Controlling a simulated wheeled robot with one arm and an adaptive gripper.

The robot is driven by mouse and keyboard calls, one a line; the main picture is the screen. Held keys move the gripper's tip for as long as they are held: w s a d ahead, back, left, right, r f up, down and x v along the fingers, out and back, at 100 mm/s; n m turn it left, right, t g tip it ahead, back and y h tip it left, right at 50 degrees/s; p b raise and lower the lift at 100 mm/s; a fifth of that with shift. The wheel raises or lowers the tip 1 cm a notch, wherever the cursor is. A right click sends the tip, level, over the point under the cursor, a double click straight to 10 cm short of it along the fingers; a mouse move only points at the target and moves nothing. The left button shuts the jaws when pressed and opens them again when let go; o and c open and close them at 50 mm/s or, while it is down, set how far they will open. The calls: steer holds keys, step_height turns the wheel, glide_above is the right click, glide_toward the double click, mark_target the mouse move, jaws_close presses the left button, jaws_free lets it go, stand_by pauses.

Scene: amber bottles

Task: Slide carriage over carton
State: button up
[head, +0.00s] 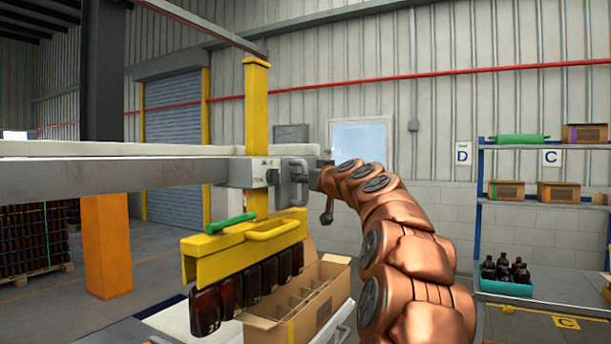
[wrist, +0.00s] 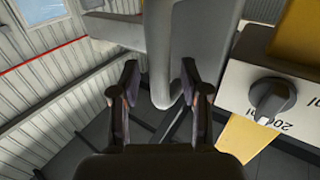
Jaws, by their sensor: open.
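A yellow carriage (head: 257,125) with a tall post sits on a grey rail (head: 120,181) in the head view. Its yellow head (head: 215,262) has a green lever (head: 230,223) and holds a row of amber bottles (head: 232,296). The open, divided carton (head: 318,305) stands to the right of the bottles and is partly hidden behind them. A grey handle (head: 299,184) sticks out at the carriage's right side. My gripper (head: 324,192) is beside it. In the wrist view, my gripper (wrist: 160,78) is open, with the grey handle (wrist: 172,50) between or just beyond its fingers.
A knob (wrist: 272,98) on a pale panel is close at right in the wrist view. A shelf (head: 545,203) with cartons and a teal crate (head: 505,287) of bottles stands at right. An orange pillar (head: 106,245) and stacked bottles (head: 30,235) are at left.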

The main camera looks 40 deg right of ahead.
steer(key=shift+w+d, duration=0.1)
steer(key=shift+w, duration=0.1)
steer(key=shift+c, duration=0.4)
steer(key=shift+f, duration=0.1)
jaws_close()
